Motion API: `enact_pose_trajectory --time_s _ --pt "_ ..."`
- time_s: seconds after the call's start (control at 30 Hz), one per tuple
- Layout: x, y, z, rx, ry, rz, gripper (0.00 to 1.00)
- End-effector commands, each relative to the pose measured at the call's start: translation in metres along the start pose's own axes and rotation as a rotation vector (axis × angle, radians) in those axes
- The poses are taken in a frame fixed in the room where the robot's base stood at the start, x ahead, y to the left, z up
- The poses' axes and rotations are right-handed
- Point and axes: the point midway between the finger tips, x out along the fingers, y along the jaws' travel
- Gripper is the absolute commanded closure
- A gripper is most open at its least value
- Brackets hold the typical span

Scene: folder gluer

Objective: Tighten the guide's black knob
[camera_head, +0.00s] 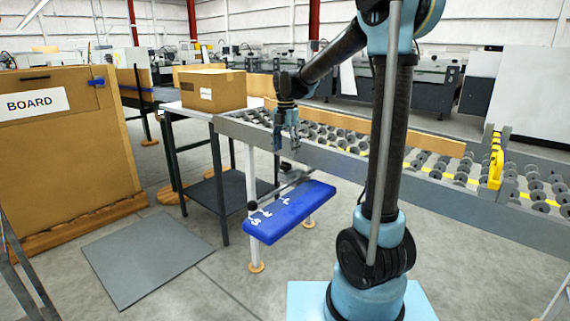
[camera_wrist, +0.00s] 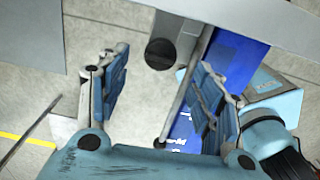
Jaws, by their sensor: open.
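A round black knob (camera_wrist: 160,54) sits on a grey bracket (camera_wrist: 178,22) in the wrist view, near the conveyor's side. In the head view a small dark knob (camera_head: 285,167) shows just below my gripper (camera_head: 287,148). In the wrist view my gripper (camera_wrist: 158,66) is open and empty, its two blue-grey fingers on either side of the knob with gaps. The knob appears beyond the fingertips; I cannot tell the exact distance. A thin grey rod (camera_wrist: 182,90) runs beside the right finger and ends in a black ball (camera_wrist: 159,143), also seen in the head view (camera_head: 252,206).
A blue panel (camera_head: 290,212) with white markings lies below the rod, close to my right finger. The roller conveyor (camera_head: 340,160) runs behind my gripper. A table with a cardboard box (camera_head: 212,88) stands left. Floor at front left is clear around a grey mat (camera_head: 148,255).

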Motion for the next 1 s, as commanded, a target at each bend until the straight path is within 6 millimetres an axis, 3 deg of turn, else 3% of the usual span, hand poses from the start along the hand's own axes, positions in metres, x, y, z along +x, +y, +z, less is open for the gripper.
enact_pose_trajectory --time_s 0.2,0.4,0.83,1.0 --pt "0.035 0.000 0.000 0.000 0.000 0.000 0.40" --pt "0.056 0.000 0.000 0.000 0.000 0.000 0.40" --pt "0.063 0.000 0.000 0.000 0.000 0.000 0.40" --pt "0.063 0.000 0.000 0.000 0.000 0.000 0.76"
